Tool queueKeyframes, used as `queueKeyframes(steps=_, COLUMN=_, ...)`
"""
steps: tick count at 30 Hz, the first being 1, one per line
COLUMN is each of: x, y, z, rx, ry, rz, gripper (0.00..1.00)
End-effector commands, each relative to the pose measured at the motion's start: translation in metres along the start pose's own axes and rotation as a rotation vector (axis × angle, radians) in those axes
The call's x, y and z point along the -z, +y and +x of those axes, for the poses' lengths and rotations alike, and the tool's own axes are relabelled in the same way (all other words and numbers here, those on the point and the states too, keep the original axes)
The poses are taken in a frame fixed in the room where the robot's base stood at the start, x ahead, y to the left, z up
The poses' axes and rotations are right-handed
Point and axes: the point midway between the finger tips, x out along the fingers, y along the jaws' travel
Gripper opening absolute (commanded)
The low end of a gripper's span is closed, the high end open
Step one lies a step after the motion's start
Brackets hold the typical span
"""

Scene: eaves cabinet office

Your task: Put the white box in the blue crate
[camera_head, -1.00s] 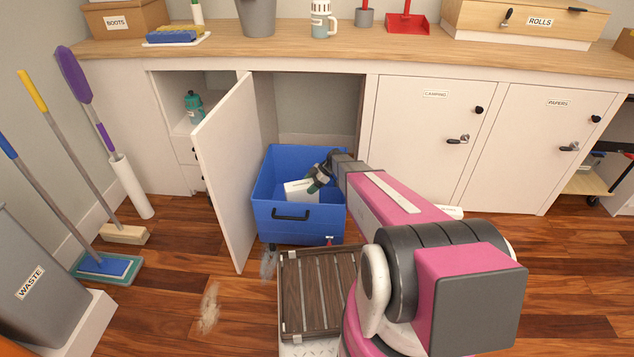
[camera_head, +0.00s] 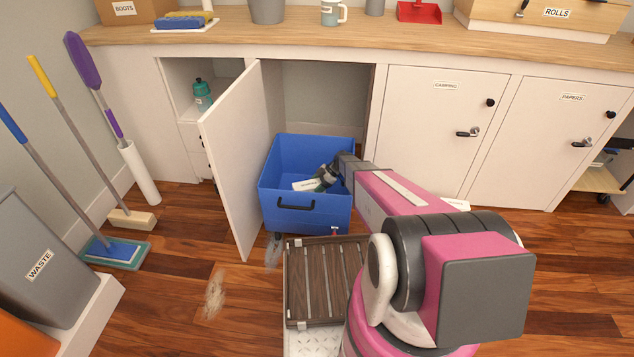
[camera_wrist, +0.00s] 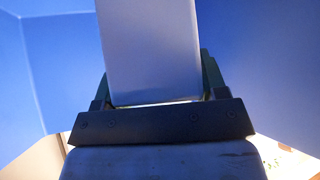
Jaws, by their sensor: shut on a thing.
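The blue crate (camera_head: 272,208) stands on the floor in front of the open cabinet bay, with a black handle on its front wall. The white box (camera_head: 303,185) is down inside the crate, low behind the front wall, which hides its lower part. My gripper (camera_head: 325,180) reaches into the crate from the right and is shut on the white box. In the wrist view the white box (camera_wrist: 152,50) sits between the fingers of my gripper (camera_wrist: 158,98), with blue crate walls (camera_wrist: 262,60) around it. I cannot tell whether the box touches the crate bottom.
An open white cabinet door (camera_head: 235,160) stands just left of the crate. A slatted wooden rack (camera_head: 322,280) lies in front of it. Mops and a broom (camera_head: 130,217) lean at the left by a grey waste bin (camera_head: 40,262). Closed cabinet doors (camera_head: 430,130) are at the right.

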Motion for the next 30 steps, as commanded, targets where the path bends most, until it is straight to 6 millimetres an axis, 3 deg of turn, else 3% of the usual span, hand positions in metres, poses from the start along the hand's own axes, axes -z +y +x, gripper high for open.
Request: queueKeyframes(steps=30, x=-0.0080, y=0.0005, z=0.0080, rx=-0.001, ry=0.001, rz=0.000, gripper=0.09)
